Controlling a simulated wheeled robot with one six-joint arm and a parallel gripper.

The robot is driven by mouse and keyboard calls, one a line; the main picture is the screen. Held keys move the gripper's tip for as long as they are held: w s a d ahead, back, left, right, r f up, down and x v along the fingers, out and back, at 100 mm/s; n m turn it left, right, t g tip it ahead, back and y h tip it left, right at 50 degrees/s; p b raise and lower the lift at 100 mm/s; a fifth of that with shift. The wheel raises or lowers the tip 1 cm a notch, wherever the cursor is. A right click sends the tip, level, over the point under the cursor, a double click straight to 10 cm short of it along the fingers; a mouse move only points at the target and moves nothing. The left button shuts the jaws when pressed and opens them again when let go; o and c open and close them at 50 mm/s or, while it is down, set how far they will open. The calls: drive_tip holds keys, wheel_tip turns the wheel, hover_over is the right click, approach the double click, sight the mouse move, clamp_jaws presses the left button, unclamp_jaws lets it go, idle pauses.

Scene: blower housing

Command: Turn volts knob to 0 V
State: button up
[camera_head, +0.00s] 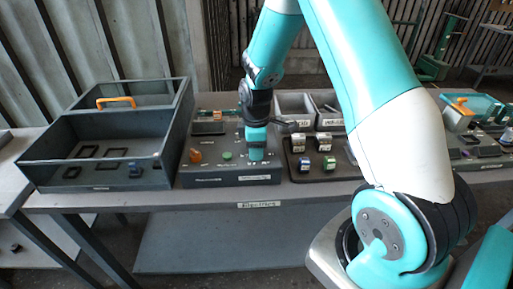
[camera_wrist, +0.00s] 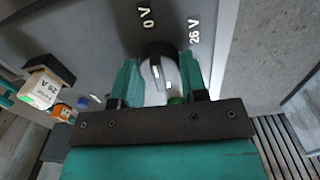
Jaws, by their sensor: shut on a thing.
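The volts knob (camera_wrist: 158,72) is a round dark and grey knob with short white marks, on a grey panel (camera_wrist: 100,25). The labels "0 V" (camera_wrist: 148,18) and "26 V" (camera_wrist: 193,30) are printed beyond it in the wrist view. My gripper (camera_wrist: 160,64) has its teal fingers on both sides of the knob and is shut on it. I cannot tell for sure which label the knob points to. In the head view my gripper (camera_head: 257,152) reaches down onto the right part of the grey control box (camera_head: 225,181) and hides the knob.
An orange knob (camera_head: 195,155) and a green button (camera_head: 227,155) sit left of my gripper on the box. A grey tray (camera_head: 110,186) with an orange handle stands at left. A dark board (camera_head: 318,173) with small blocks lies at right. The wrist view shows a "26 A" block (camera_wrist: 42,90).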

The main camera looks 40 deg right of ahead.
drive_tip(key=shift+s+n, duration=0.1)
drive_tip(key=shift+n, duration=0.3)
drive_tip(key=o, duration=0.9)
wheel_tip(320, 180, up, 18)
drive_tip(key=shift+f+b, duration=0.25)
drive_tip(key=shift+b, duration=0.7)
